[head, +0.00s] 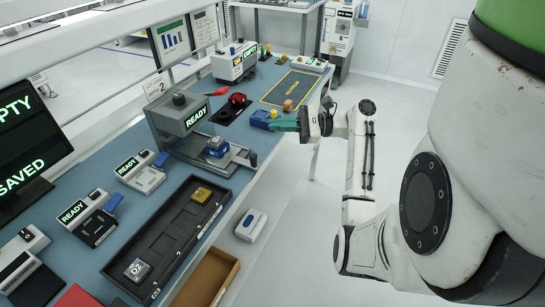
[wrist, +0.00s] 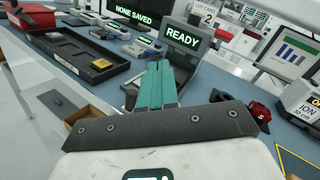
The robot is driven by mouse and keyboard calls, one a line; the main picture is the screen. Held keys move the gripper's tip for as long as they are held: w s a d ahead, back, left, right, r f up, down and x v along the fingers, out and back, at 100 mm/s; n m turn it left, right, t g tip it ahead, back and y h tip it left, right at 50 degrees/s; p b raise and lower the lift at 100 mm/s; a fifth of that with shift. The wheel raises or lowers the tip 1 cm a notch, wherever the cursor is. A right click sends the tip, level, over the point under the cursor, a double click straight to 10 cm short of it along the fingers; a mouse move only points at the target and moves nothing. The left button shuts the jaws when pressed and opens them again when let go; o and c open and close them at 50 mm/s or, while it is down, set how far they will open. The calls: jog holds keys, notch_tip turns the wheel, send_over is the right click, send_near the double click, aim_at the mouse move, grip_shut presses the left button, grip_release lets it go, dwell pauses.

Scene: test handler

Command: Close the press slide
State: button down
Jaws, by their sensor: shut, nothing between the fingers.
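The press is a grey box (head: 181,116) with a green READY display and a dark knob on top, in the middle of the bench. Its slide (head: 238,158) sticks out to the right toward the bench's front edge, with a dark handle (head: 253,159) at its outer end. In the wrist view the press (wrist: 186,40) is straight ahead; my fingers hide much of the slide. My gripper (head: 273,125), with teal fingers, is shut and empty, to the right of the press and apart from the handle. Its fingers also show in the wrist view (wrist: 161,66).
A black tray (head: 172,235) with a few parts lies in front of the press. The aisle floor on the right is clear.

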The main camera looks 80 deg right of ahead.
jog(key=s+a+f+m+t+h, duration=0.1)
jog(key=s+a+f+m+h, duration=0.3)
jog(key=s+f+m, duration=0.55)
jog(key=w+n+p, duration=0.1)
jog(key=w+p, duration=0.2)
jog(key=w, duration=0.8)
jog(key=shift+w+a+r+h, duration=0.2)
jog(key=shift+w+a+h, duration=0.05)
jog(key=shift+w+h, duration=0.05)
jog(key=shift+d+n, duration=0.15)
jog(key=shift+n, duration=0.1)
